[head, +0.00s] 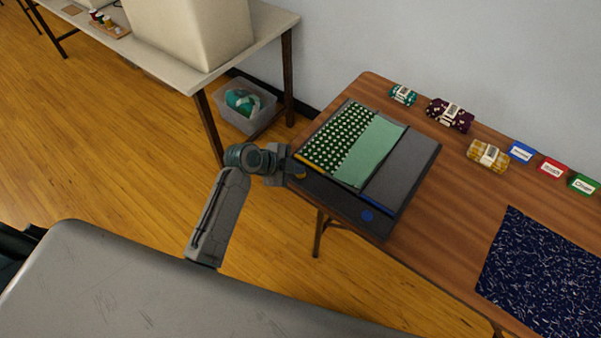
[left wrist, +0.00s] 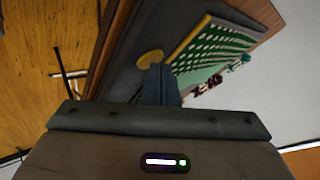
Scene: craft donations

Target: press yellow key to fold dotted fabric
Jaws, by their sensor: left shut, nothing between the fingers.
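The dotted fabric (head: 339,138), dark green with pale dots, lies on a grey folding board (head: 405,172) on the wooden table, with a plain light green part (head: 373,150) beside the dots. In the left wrist view the dotted fabric (left wrist: 215,50) is beyond the fingers. The yellow key (left wrist: 150,58) is a round patch on the board's dark front strip, just past my fingertips; I cannot tell if they touch. My left gripper (head: 298,170) is shut and empty at the board's left front corner; it also shows in the left wrist view (left wrist: 160,82). My right gripper is not in view.
A blue round key (head: 367,215) is on the board's front strip. Fabric rolls (head: 488,155) and coloured label cards (head: 552,167) line the table's back edge. A dark blue patterned cloth (head: 540,270) lies at right. A bin (head: 243,108) stands under another table (head: 180,75).

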